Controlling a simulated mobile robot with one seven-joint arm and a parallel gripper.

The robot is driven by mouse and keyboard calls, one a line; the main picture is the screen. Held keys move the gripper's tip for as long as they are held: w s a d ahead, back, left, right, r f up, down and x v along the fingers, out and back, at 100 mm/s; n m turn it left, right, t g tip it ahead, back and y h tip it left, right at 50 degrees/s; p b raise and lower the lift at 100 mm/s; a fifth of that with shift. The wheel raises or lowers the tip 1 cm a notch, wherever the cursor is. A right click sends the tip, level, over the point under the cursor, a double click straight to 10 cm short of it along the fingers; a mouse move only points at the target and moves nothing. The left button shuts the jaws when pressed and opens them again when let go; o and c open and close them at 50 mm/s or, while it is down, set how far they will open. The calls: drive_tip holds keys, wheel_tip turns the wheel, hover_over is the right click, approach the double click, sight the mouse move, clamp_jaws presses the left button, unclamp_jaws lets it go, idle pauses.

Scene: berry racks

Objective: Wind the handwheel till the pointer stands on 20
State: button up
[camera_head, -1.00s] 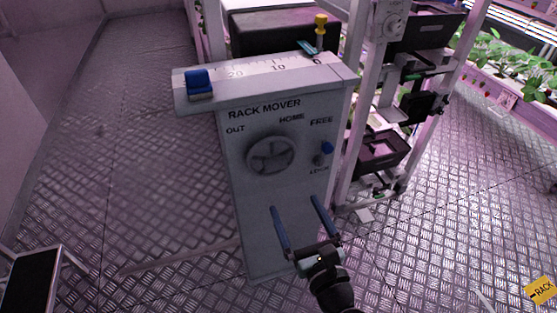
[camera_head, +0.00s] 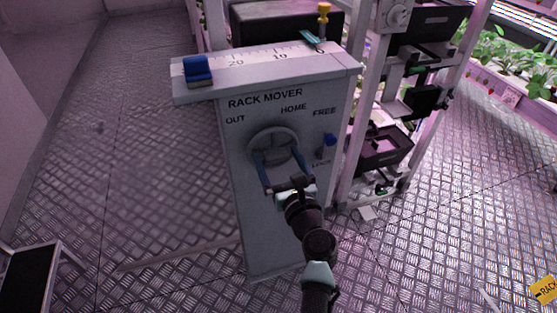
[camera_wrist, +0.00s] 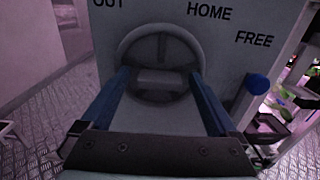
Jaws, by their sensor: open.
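The grey handwheel (camera_head: 272,131) is on the front of the RACK MOVER console (camera_head: 262,220), and its rim and crossbar show in the wrist view (camera_wrist: 160,32). My gripper (camera_head: 277,154) is open at the wheel's face, one blue finger on each side of the hub. The wrist view shows a gap between the fingers; I cannot tell whether they touch the wheel. A scale marked 20, 10 and 0 runs along the console top (camera_head: 225,76). A teal pointer (camera_head: 310,38) stands near the 0 end. The blue-knobbed lever (camera_head: 329,139) is by the FREE label.
A yellow-topped post (camera_head: 323,14) stands behind the scale. Rack frames with black trays (camera_head: 384,146) rise close on the right. The floor at left is mostly clear.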

drive_tip(key=shift+c, duration=0.3)
drive_tip(key=c, duration=1.3)
